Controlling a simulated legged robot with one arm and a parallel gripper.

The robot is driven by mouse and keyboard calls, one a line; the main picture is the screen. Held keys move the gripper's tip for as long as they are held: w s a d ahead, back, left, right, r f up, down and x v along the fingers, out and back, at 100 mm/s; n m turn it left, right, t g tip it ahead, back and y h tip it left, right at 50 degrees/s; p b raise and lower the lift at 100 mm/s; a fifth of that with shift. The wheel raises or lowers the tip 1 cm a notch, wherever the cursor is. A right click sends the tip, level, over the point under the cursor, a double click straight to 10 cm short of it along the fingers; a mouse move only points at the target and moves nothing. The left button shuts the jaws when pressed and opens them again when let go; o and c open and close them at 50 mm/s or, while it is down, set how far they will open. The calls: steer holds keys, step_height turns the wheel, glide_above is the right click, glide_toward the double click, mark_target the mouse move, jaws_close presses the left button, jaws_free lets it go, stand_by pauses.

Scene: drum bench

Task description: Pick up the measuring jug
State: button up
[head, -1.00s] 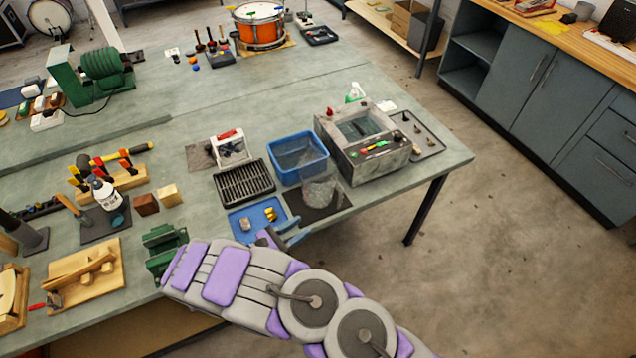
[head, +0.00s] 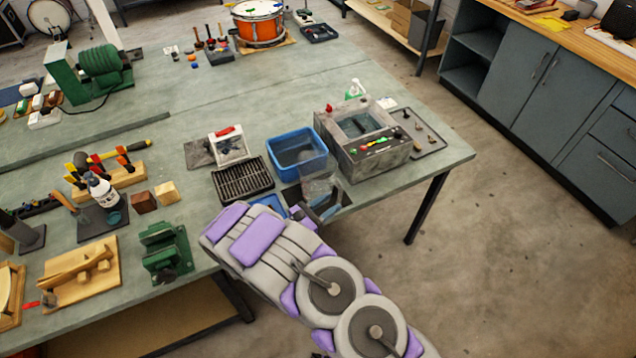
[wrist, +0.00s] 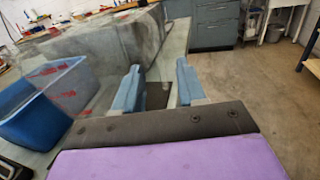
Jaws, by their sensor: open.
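The clear measuring jug (head: 318,180) stands at the dark mat near the table's front edge, beside the blue bin. In the wrist view, a clear wall with red markings, which looks like the jug (wrist: 82,85), is left of my gripper. My gripper (head: 324,207) has blue fingers and is low, at the near side of the jug. In the wrist view my gripper (wrist: 157,75) is open, with only the dark mat and table visible between its fingers. The jug's handle is not clear in either view, and I cannot tell whether a finger touches the jug.
The blue bin (head: 322,146) is just behind the jug, and it shows at the left in the wrist view (wrist: 20,122). A grey box machine (head: 345,158) stands to the right.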

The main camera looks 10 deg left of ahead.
mark_target(340, 197)
steer(key=b+x, duration=0.1)
steer(key=x, duration=0.4)
steer(key=shift+f, duration=0.15)
steer(key=shift+a, duration=0.1)
jaws_close()
stand_by(0.4)
